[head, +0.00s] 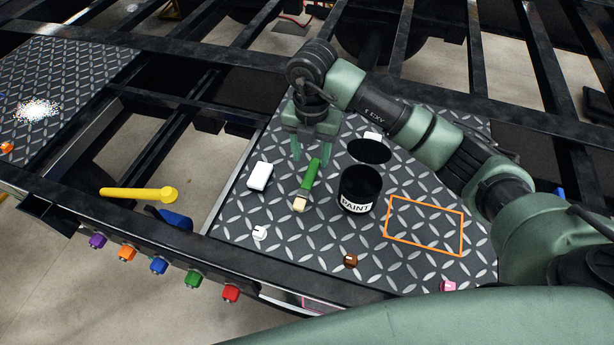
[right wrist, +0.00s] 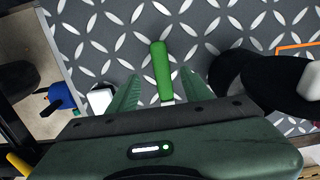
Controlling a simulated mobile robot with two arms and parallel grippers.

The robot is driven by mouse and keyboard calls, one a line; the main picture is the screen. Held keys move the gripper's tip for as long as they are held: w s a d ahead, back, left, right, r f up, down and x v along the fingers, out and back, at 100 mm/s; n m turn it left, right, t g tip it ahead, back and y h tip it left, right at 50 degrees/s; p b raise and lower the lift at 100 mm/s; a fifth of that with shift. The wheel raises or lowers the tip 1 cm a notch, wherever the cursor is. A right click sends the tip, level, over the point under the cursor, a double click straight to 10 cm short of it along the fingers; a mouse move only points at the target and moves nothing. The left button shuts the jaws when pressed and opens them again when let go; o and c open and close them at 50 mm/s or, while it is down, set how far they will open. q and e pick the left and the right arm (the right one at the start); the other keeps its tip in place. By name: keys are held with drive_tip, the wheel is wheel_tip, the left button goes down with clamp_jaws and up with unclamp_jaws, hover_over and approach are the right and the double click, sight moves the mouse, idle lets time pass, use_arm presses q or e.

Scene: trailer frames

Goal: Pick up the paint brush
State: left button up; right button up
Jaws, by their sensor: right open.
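The paint brush (head: 309,181) has a green handle and pale tan bristles. It lies on the diamond-plate surface, bristle end toward the front in the head view. My right gripper (head: 312,154) points down at the handle end, fingers apart. In the right wrist view, the green handle (right wrist: 161,70) shows between the two open fingers (right wrist: 160,88), with a gap on each side. The bristles are hidden there behind the gripper body. I cannot tell the exact height of the fingertips above the plate. My left gripper is not in view.
A black paint can (head: 358,190) stands right of the brush, with a black disc (head: 369,151) behind it. A white block (head: 260,176) lies to the left. An orange outlined rectangle (head: 425,226) marks bare plate at right. A brown cap (head: 350,261) lies near the front edge.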

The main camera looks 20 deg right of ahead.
sight(312, 170)
wheel_tip(312, 170, down, 4)
drive_tip(key=shift+s+d+r+p, duration=0.1)
drive_tip(key=shift+d+p, duration=0.05)
drive_tip(key=shift+p, duration=0.5)
drive_tip(key=shift+f, duration=0.3)
drive_tip(key=shift+c, duration=0.6)
clamp_jaws()
